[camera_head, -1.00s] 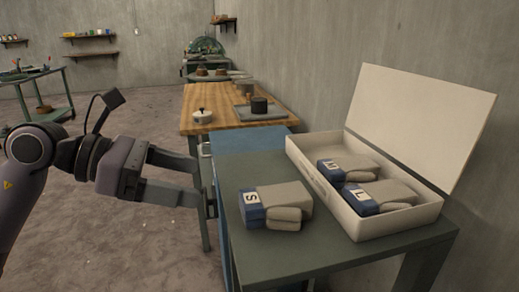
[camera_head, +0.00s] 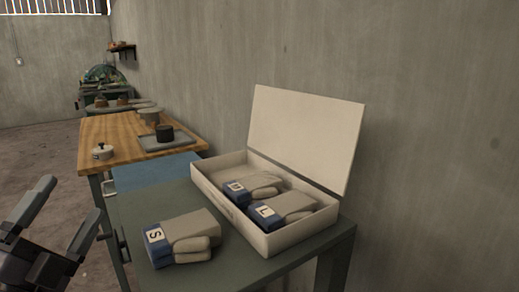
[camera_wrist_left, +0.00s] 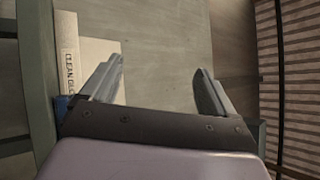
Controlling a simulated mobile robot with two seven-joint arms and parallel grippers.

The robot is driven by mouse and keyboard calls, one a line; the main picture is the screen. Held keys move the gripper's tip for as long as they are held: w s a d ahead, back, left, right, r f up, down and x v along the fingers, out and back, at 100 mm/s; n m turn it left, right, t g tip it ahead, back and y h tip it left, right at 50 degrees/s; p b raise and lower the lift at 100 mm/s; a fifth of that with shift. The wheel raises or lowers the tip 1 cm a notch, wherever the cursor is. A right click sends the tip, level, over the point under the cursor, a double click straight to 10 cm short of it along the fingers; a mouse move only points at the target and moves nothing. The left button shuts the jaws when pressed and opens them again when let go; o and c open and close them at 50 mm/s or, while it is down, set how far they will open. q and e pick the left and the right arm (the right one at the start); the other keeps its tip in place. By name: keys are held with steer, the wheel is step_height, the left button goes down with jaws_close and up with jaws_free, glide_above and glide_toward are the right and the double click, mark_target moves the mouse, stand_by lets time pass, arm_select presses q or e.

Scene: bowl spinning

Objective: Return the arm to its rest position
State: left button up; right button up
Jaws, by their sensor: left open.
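My left gripper (camera_head: 72,197) is at the lower left of the head view, its two fingers apart and pointing up, with nothing between them. It stands to the left of the grey-green table (camera_head: 265,270), apart from the gloves. In the left wrist view the open fingers (camera_wrist_left: 158,68) also hold nothing. A glove bundle marked S (camera_head: 183,237) lies on the table outside the box. Two more bundles, one marked L (camera_head: 283,207) and one behind it (camera_head: 254,187), lie in the open white box (camera_head: 279,239). My right gripper is not in view.
A wooden workbench (camera_head: 130,140) stands behind the glove table, with a small white lidded pot (camera_head: 103,152) and a dark cylinder (camera_head: 165,132) on a grey tray (camera_head: 170,145). A concrete wall runs along the right. Bare floor (camera_head: 40,150) lies at the left.

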arm_select(q)
steer(key=s+a+f+n+g+y, duration=0.2)
steer(key=f+n+g+y, duration=0.4)
steer(key=f, duration=0.5)
steer(key=s+a+f+n+g+y, duration=0.1)
steer(key=s+f+n+g+y, duration=0.2)
steer(key=f+n, duration=0.6)
steer(key=s+d+f+n+g+h, duration=0.1)
steer(key=s+d+f+g+h, duration=0.1)
steer(key=s+d+f+g, duration=0.35)
steer(key=s+d+f+n+g+h, duration=0.1)
steer(key=s+d+f+g+h, duration=0.15)
steer(key=s+f+g, duration=0.55)
steer(key=w+d+f+t+h, duration=0.2)
steer(key=w+d+f+t, duration=0.25)
steer(key=f+t, duration=0.4)
step_height(320, 180, up, 12)
steer(key=a+p, duration=0.2)
steer(key=p, duration=1.1)
steer(key=shift+w+f+m+t+y, duration=0.15)
steer(key=shift+f+m+t+y, duration=0.15)
steer(key=shift+t+y, duration=0.1)
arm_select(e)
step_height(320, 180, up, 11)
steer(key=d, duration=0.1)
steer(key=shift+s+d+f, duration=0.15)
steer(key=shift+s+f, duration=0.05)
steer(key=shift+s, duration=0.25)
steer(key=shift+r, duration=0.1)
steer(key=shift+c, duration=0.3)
